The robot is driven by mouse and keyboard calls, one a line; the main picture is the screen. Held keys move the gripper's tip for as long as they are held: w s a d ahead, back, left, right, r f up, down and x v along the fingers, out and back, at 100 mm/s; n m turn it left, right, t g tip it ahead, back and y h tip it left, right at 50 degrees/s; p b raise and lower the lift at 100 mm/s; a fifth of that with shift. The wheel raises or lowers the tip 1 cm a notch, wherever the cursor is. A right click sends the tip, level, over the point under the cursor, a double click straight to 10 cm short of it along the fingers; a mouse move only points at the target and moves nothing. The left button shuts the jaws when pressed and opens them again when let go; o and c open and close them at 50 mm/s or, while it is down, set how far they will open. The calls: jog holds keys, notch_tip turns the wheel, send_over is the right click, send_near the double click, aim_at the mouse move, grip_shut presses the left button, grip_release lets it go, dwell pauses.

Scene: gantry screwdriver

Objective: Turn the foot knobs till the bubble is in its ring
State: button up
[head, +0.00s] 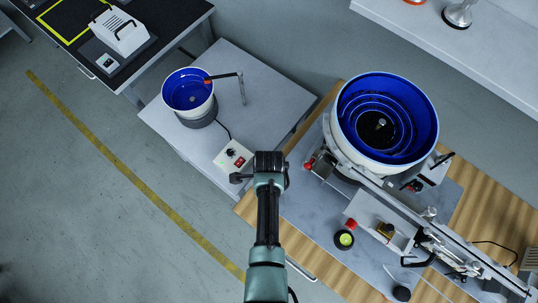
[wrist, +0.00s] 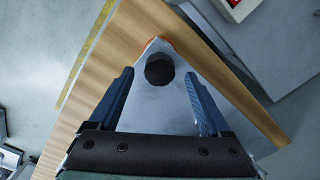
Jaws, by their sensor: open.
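A black round foot knob (wrist: 159,69) shows in the wrist view near the corner of a grey metal plate (wrist: 158,108). My gripper (wrist: 159,76) is open, with its two blue fingers on either side of the knob in the picture and visible gaps between. I cannot tell how far below the fingertips the knob is. In the head view my gripper (head: 268,163) is over the plate's left end and hides that corner. The round bubble level (head: 344,239) is a yellow-green vial in a black rim; its bubble is too small to place. Another black knob (head: 402,293) shows at the front.
A large blue bowl feeder (head: 387,118) and a metal rail (head: 450,243) stand on the plate to the right. A side table (head: 253,80) holds a smaller blue bowl (head: 188,92) and a control box (head: 233,157) close to my gripper. Wooden bench top (wrist: 88,112) surrounds the plate.

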notch_tip(320, 180, up, 12)
jog(key=shift+f, duration=0.2)
dwell(0.7)
jog(key=w+r+n+t+b, duration=0.2)
jog(key=w+r+n+t, duration=0.6)
jog(key=w+r, duration=1.15)
notch_tip(320, 180, up, 15)
jog(key=w+n+t, duration=0.1)
jog(key=t, duration=0.5)
jog(key=s+r+n+t+b, duration=0.1)
jog(key=s+r+n+t, duration=0.15)
jog(key=r, duration=0.65)
jog(key=s+r+n+t+b, duration=0.15)
jog(key=r+t, duration=0.25)
jog(key=r, duration=0.5)
jog(key=s+d+r+n+t, duration=0.1)
jog(key=s+r+n+t, duration=0.4)
jog(key=s+r, duration=0.7)
notch_tip(320, 180, up, 4)
jog(key=shift+s+f+t, duration=0.2)
jog(key=shift+f+t, duration=0.05)
jog(key=shift+t, duration=0.7)
